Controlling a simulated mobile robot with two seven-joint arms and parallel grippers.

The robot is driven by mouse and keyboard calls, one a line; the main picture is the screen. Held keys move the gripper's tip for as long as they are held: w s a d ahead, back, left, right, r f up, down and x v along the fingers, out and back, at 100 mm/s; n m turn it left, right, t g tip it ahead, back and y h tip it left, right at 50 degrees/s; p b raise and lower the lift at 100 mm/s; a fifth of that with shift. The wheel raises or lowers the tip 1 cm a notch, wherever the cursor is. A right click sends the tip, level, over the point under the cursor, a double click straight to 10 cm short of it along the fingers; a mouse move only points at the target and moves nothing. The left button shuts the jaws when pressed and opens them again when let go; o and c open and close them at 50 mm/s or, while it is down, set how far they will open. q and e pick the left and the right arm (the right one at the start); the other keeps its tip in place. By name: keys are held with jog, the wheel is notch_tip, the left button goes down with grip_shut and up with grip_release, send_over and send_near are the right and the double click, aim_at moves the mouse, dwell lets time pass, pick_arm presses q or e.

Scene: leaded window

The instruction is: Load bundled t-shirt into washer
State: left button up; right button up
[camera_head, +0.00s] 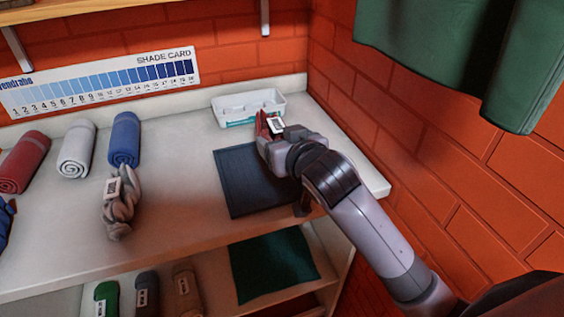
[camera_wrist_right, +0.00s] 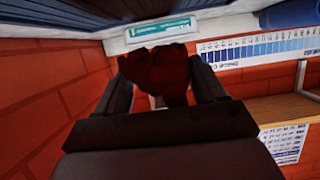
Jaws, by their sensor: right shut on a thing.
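My right gripper (camera_head: 270,132) is at the back right of the counter. It is shut on a dark red cloth bundle (camera_head: 262,122) with a white printed tag. In the wrist view the dark red bundle (camera_wrist_right: 165,72) sits between the two fingers. A grey bundled cloth (camera_head: 120,212) with a white tag lies on the counter at left of centre, apart from the gripper. Which bundle is the task's t-shirt I cannot tell. No washer shows in either view. My left gripper is out of view.
A white tray with teal (camera_head: 248,108) stands just behind the held bundle. A dark blue mat (camera_head: 240,185) lies beneath my right arm. Red (camera_head: 22,163), white (camera_head: 77,150) and blue (camera_head: 124,140) rolls lie at left. A brick wall (camera_head: 430,170) closes the right side.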

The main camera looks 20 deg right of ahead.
jog(key=shift+f+b, duration=0.3)
jog(key=shift+f, duration=2.05)
jog(key=shift+f, duration=0.1)
jog(key=o, duration=1.2)
jog(key=shift+o, duration=0.2)
